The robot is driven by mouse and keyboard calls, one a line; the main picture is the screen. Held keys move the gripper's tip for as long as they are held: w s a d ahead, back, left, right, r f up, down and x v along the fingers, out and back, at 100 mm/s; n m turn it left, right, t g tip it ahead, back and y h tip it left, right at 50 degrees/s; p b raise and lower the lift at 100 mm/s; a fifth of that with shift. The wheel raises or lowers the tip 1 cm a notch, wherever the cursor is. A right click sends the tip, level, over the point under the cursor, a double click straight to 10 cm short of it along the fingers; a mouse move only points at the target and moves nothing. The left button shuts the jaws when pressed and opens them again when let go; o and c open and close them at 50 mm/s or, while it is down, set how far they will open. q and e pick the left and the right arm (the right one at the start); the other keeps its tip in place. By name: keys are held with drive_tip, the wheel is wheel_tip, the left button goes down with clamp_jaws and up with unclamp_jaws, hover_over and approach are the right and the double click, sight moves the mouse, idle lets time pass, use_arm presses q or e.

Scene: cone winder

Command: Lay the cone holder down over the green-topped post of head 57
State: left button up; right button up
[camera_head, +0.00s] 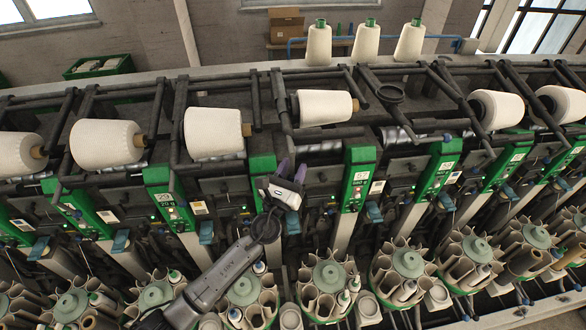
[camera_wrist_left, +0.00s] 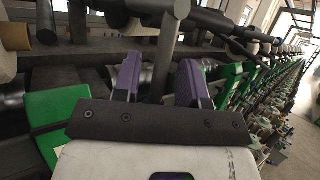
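My left gripper (camera_head: 291,171) has two purple fingertips pointing up at the machine front. It is just right of a green-topped post (camera_head: 262,165) and left of another (camera_head: 362,155). The dark cone holder (camera_head: 281,105) stands above the fingertips, with a white cone (camera_head: 325,107) at its right. In the left wrist view, the fingers (camera_wrist_left: 160,82) are apart with a dark bar (camera_wrist_left: 166,60) between or behind them. I cannot tell whether they touch it. My right gripper is not in view.
More white cones (camera_head: 213,133) and dark holder arms line the machine on both sides. A dark disc (camera_head: 390,92) shows at a head without a cone. Round bobbin magazines (camera_head: 326,277) stand below in a row. Three cones (camera_head: 365,40) stand on the back ledge.

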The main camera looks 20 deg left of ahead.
use_arm(q)
drive_tip(key=b+v, duration=0.2)
drive_tip(key=v, duration=1.1)
drive_tip(key=shift+s+b, duration=0.4)
drive_tip(key=shift+a+f, duration=0.1)
idle(0.4)
idle(0.4)
